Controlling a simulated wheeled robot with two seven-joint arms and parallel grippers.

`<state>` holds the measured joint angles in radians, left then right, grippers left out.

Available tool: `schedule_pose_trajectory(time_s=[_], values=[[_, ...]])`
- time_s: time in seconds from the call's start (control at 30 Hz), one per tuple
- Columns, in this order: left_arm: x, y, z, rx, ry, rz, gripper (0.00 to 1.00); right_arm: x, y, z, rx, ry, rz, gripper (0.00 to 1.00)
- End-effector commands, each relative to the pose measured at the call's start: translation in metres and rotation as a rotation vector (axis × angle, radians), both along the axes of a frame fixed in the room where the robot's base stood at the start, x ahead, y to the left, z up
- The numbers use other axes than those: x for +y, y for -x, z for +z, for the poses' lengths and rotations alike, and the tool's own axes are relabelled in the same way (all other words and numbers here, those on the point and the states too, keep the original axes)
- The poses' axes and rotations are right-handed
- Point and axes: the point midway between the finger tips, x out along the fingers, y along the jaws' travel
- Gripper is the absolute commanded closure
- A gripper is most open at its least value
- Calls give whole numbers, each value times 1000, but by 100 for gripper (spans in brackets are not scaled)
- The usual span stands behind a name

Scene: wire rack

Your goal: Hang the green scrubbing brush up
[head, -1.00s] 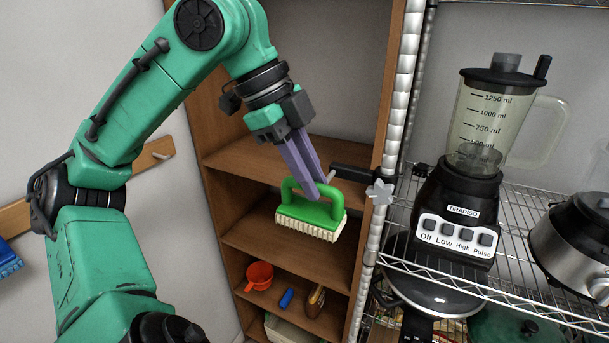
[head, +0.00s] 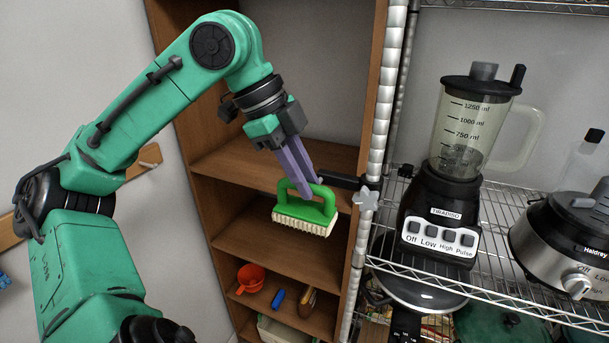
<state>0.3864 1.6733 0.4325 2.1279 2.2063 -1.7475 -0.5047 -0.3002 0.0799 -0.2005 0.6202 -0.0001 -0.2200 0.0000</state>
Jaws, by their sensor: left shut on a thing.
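The green scrubbing brush (head: 320,212) has a looped green handle and pale bristles that point down. It is held in the air in front of the wooden shelf unit. My left gripper (head: 309,190) has purple fingers and is shut on the brush's handle from above. The fingers partly cover the handle. A wooden board (head: 150,157) with a pale peg is on the wall at the left, partly hidden behind my left arm. My right gripper is not in view.
The wooden shelf unit (head: 225,160) holds an orange cup (head: 251,277) and a blue item (head: 278,299) low down. A black bar (head: 342,181) is close to the right of the brush. The wire rack (head: 510,300) holds a blender (head: 455,150) and a steel cooker (head: 560,250).

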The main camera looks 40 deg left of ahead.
Motion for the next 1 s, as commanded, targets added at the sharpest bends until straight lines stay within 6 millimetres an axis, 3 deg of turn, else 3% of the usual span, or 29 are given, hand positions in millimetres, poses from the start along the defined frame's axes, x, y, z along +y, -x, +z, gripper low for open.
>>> schedule_pose_trajectory(time_s=[0.37,1.0], values=[[1,-2,0,1,1,1,100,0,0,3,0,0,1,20],[11,-27,-3,0,0,1,100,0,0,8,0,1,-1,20]])
